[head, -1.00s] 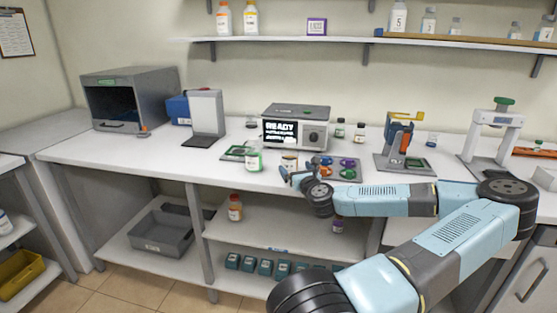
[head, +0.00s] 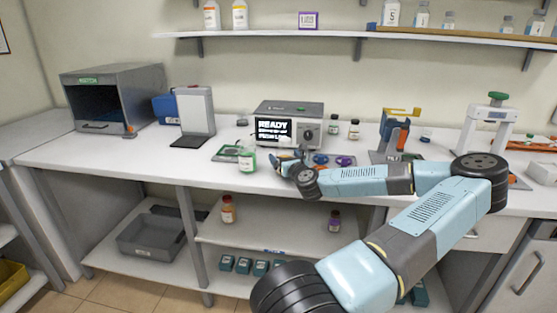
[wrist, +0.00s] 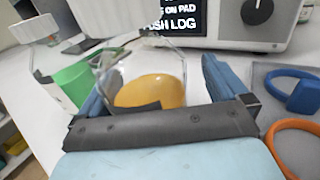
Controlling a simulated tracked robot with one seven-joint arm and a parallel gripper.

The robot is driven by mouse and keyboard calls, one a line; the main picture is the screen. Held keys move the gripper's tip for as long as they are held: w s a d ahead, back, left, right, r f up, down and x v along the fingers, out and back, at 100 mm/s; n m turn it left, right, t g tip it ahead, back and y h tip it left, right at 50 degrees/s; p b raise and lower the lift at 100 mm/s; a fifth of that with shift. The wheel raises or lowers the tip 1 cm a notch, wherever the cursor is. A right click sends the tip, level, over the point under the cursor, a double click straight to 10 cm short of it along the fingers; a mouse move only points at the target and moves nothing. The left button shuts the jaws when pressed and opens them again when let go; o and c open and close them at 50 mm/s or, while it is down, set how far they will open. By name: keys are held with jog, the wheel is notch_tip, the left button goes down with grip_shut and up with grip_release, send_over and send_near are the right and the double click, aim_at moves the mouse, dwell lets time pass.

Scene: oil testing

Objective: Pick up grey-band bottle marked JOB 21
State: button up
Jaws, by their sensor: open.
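In the wrist view, a clear bottle with a white cap and amber liquid (wrist: 150,92) stands between the two blue fingers of my gripper (wrist: 160,95). The gripper is open around it. A dark grey patch shows low on the bottle, partly hidden by the gripper's front edge; no JOB number is readable. A second bottle, with a green band (wrist: 72,85), stands just left of the left finger. In the head view, my gripper (head: 283,162) is over the bench, right of the green-band bottle (head: 246,160), and largely hides the bottle between its fingers.
The READY tester (head: 288,122) stands close behind the gripper. A mat with coloured rings, including blue (head: 321,159) and purple (head: 344,161), lies to the right.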

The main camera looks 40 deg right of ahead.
jog(key=shift+w+a, duration=0.15)
jog(key=shift+a, duration=0.05)
jog(key=shift+c, duration=0.2)
jog(key=shift+w+a, duration=0.1)
jog(key=shift+a, duration=0.1)
jog(key=c, duration=1.2)
jog(key=shift+c, duration=0.5)
jog(key=shift+r, duration=0.15)
